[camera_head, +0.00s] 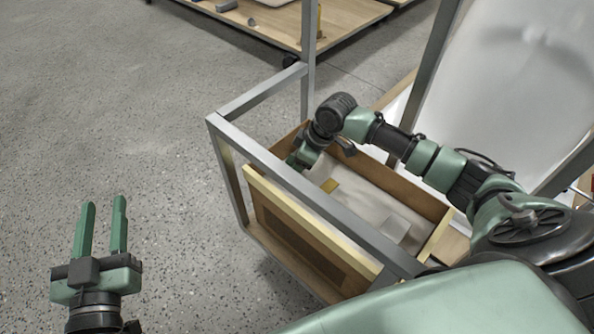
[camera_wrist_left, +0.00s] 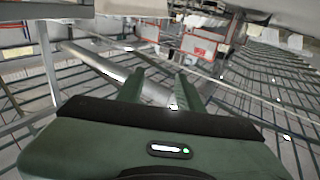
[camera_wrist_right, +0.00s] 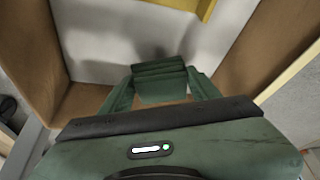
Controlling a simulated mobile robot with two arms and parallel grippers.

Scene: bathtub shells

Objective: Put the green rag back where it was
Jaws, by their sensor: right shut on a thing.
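The green rag (camera_wrist_right: 160,82) shows in the right wrist view as a folded, ridged dark green piece between the fingers of my right gripper (camera_wrist_right: 161,92). That gripper is shut on it, inside a wooden box with a pale bottom. In the head view my right gripper (camera_head: 301,158) reaches down into the far left corner of the wooden box (camera_head: 424,195); its fingertips and the rag are hard to make out there. My left gripper (camera_head: 103,205) is open and empty, over the floor at the lower left, with its fingers apart.
A yellow item (camera_head: 330,186) and a pale block (camera_head: 396,229) lie in the box. A grey metal frame (camera_head: 300,185) surrounds the box, with a bar close to my right arm. The floor at left is clear.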

